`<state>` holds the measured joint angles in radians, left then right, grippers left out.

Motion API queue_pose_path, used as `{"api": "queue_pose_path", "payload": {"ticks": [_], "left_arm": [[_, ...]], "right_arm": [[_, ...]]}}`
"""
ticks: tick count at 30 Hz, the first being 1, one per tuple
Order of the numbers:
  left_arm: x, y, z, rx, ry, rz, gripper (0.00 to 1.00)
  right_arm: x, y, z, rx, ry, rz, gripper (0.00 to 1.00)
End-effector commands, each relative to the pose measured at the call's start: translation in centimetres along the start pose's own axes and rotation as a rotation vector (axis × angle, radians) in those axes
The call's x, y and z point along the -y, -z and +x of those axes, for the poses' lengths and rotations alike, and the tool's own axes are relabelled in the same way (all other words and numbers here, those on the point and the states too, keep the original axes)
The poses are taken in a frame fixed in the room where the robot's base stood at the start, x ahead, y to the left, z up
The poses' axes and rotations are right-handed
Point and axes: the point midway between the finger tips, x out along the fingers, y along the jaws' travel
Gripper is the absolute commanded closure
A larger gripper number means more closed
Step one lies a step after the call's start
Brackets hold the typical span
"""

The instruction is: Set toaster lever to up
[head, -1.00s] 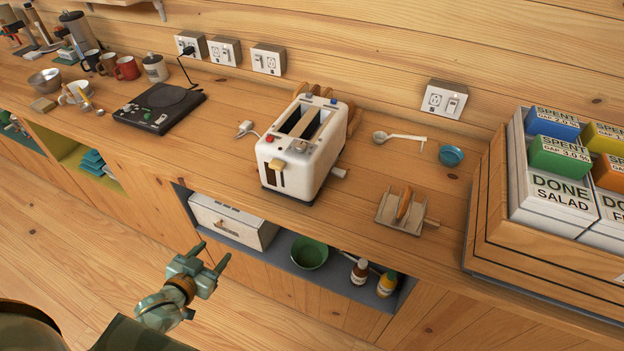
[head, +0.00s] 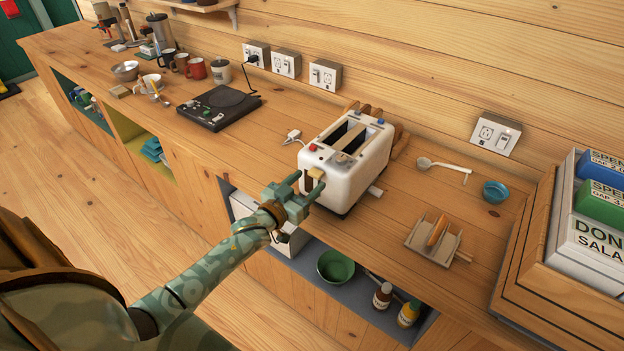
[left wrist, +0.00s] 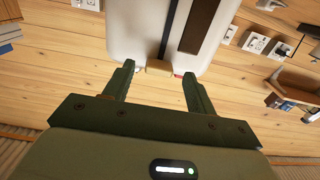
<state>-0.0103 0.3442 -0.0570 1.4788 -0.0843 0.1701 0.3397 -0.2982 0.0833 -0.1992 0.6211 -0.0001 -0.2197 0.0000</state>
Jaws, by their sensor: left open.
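The white toaster (head: 368,163) stands upright on the wooden counter, with two dark slots on top and a strip between them. Its tan lever knob (head: 316,172) sticks out high on the near end face; my gripper hides the face below it. My left gripper (head: 306,186) is open and empty at that end, its fingers pointing at the toaster. In the left wrist view the toaster (left wrist: 125,35) fills the top, and the lever knob (left wrist: 158,66) shows between the spread fingertips (left wrist: 158,72). I cannot tell whether a finger touches it. My right gripper is not in view.
A white plug (head: 293,135) lies left of the toaster, and a black hot plate (head: 208,117) is farther left. A toast-rack-like holder (head: 430,245), spoon (head: 440,166) and blue bowl (head: 495,192) are to the right. An open shelf with a green bowl (head: 335,266) lies below the counter edge.

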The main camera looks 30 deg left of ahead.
Motion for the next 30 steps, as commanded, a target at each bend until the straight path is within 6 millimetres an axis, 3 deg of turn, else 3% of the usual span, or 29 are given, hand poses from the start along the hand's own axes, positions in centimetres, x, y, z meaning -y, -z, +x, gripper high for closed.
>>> {"api": "queue_pose_path", "payload": {"ticks": [6,15,16,22,26,30], "left_arm": [[0.0,-0.1,2.4,0.0,0.0,-0.001,0.44],[0.0,-0.1,2.7,0.001,0.0,-0.001,0.44],[0.0,0.0,2.7,0.001,0.0,-0.001,0.46],[0.0,0.0,2.7,0.001,0.0,0.0,1.0],[0.0,-0.5,2.7,0.002,0.0,-0.001,1.0],[0.0,-2.4,2.7,0.003,0.001,-0.002,1.0]], "right_arm": [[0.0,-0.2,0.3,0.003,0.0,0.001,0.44],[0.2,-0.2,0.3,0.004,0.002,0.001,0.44],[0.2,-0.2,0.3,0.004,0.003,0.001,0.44],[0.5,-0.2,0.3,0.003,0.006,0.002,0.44],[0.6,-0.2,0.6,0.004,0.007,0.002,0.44],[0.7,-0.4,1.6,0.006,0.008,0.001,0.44]]}}
